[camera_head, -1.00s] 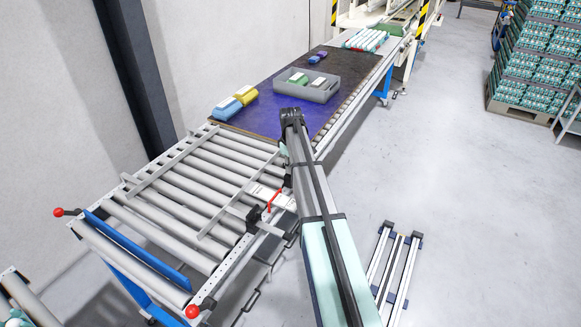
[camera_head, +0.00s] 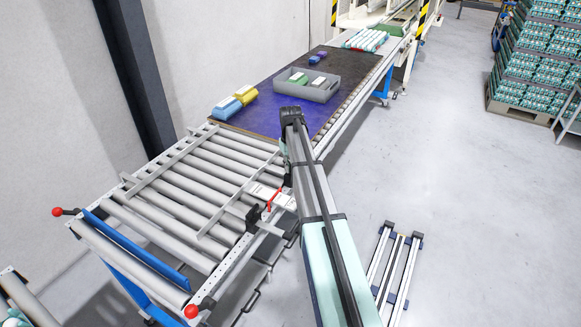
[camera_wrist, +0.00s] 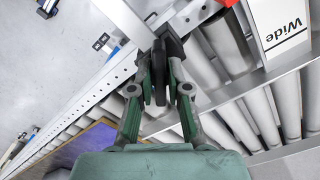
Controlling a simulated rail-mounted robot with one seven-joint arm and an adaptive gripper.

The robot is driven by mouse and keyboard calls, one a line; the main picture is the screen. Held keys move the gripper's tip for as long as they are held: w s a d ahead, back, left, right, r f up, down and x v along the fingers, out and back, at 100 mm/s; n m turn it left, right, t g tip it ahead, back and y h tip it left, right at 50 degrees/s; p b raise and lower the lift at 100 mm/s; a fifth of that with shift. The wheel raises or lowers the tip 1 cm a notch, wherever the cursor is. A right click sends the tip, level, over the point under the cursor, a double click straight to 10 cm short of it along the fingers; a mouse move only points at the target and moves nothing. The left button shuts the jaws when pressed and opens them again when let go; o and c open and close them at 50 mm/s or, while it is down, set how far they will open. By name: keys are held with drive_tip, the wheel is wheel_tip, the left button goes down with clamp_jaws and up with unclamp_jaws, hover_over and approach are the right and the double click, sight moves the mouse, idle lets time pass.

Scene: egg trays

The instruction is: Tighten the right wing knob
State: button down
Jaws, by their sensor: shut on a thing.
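The right wing knob (camera_wrist: 159,86) is a dark, narrow piece in the wrist view, between the fingertips, by the white side rail of the roller conveyor. My gripper (camera_wrist: 160,70) has green finger links and dark pads, and it is shut on the knob. A black block (camera_wrist: 174,44) sits just beyond the fingertips at the rail. In the head view my arm covers the fingers and the knob. How tight the knob is cannot be seen.
A white "Wide" label (camera_wrist: 280,28) lies beside the gripper. A black clamp (camera_head: 253,217) with a red pointer (camera_head: 273,199) sits on the near rail. Guide bars cross the rollers (camera_head: 190,180). A grey tray (camera_head: 307,92) stands on the dark mat.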

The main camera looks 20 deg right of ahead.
drive_tip(key=m, duration=0.5)
drive_tip(key=shift+m, duration=0.3)
drive_tip(key=m, duration=0.4)
drive_tip(key=shift+m+b, duration=0.3)
drive_tip(key=c, duration=1.1)
unclamp_jaws()
drive_tip(key=shift+r, duration=0.1)
wheel_tip(320, 180, up, 12)
drive_tip(key=shift+f, duration=0.1)
